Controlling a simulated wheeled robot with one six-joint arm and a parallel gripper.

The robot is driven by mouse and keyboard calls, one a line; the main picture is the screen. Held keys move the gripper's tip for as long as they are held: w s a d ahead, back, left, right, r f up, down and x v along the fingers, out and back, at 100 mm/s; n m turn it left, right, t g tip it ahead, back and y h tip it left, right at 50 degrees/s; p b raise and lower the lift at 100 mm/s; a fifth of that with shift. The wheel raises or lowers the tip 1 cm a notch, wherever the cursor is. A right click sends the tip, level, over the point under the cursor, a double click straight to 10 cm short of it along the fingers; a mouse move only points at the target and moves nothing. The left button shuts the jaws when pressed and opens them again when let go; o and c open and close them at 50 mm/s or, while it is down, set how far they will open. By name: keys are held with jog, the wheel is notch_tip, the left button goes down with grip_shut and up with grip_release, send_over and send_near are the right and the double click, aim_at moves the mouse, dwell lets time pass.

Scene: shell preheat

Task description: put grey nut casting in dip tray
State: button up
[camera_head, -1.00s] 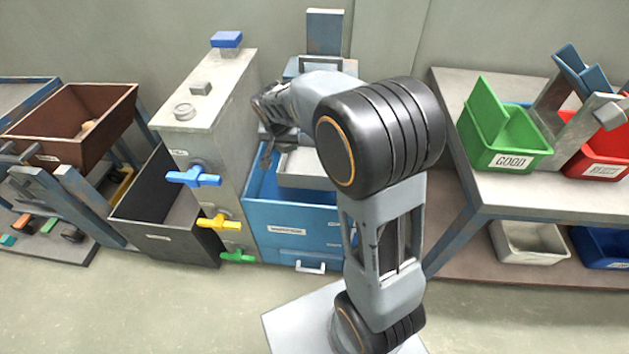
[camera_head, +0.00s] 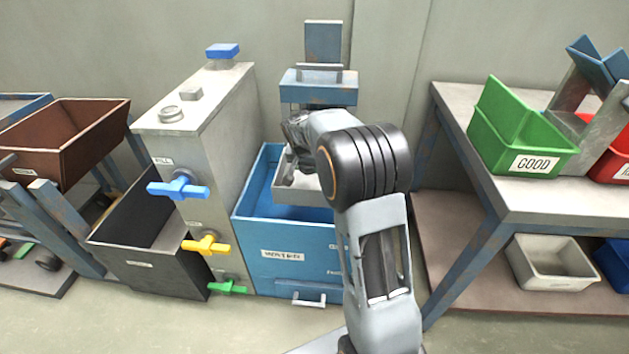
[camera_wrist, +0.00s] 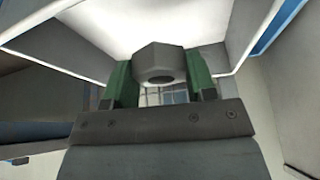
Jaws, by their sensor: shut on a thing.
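The grey nut casting (camera_wrist: 158,62) is held between the two green fingers of my gripper (camera_wrist: 160,82) in the wrist view. It has a hexagonal outline and a dark hole. In the head view my gripper (camera_head: 304,158) is over the grey tray (camera_head: 305,197) at the blue box, partly hidden by my arm, and the casting cannot be made out. I take this grey tray for the dip tray. In the wrist view, pale grey walls (camera_wrist: 245,32) surround the fingers. I cannot tell whether the casting touches the tray.
The blue box (camera_head: 285,232) stands around the grey tray. Left of it are a grey tank (camera_head: 200,125) with coloured valve handles and a dark bin (camera_head: 150,255). A bench (camera_head: 470,150) at right carries a green bin (camera_head: 520,140) labelled GOOD. A blue-topped post stands behind.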

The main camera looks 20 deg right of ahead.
aim_at(315, 181)
jog(key=d+f, duration=0.1)
jog(key=w+f, duration=0.1)
jog(key=d+f+b, duration=0.1)
jog(key=shift+w+d+f, duration=0.25)
jog(key=shift+d+f, duration=0.1)
jog(key=shift+f, duration=0.05)
jog(key=shift+w+d+f+b, duration=0.15)
jog(key=shift+f+b, duration=0.35)
jog(key=shift+f, duration=1.15)
jog(key=shift+f, duration=0.2)
jog(key=o, duration=1)
jog(key=shift+o, duration=0.2)
jog(key=shift+r, duration=0.1)
